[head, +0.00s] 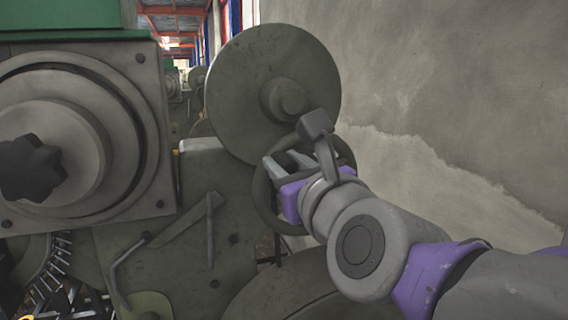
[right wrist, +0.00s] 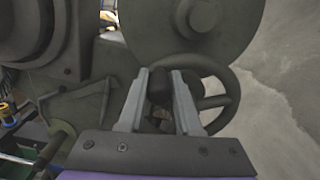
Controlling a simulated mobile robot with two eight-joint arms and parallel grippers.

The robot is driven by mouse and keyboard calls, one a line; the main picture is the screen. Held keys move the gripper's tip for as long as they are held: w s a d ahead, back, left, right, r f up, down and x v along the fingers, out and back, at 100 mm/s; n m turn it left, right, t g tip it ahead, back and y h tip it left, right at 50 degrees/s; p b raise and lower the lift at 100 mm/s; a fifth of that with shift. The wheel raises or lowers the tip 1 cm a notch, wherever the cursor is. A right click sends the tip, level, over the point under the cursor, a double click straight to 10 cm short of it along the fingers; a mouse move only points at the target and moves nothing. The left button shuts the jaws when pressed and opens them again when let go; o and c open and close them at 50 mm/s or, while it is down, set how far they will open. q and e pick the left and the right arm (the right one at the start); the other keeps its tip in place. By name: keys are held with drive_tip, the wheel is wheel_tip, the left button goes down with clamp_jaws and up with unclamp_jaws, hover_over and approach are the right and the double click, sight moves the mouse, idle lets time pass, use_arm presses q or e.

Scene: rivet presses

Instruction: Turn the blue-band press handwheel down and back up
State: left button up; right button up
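The dark handwheel (head: 259,205) stands at the middle of the head view, below a large grey disc. It also shows in the right wrist view (right wrist: 236,88), with its rim to the right of my fingers. My right gripper (head: 287,163) reaches it from the right. In the right wrist view the two grey fingers (right wrist: 158,75) stand a little apart. A dark knob (right wrist: 160,88) fills the gap between them, and they appear closed on it. My gripper hides part of the wheel. No blue band shows. My left gripper is out of view.
The large grey disc (head: 272,85) sits just above my right gripper. A grey machine housing with a black star knob (head: 32,168) fills the left. A concrete wall (head: 450,90) rises on the right, with open space before it.

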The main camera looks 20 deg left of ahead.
drive_tip(key=o, duration=0.3)
drive_tip(key=v, duration=1.1)
drive_tip(key=shift+p, duration=0.4)
drive_tip(key=shift+w, duration=0.1)
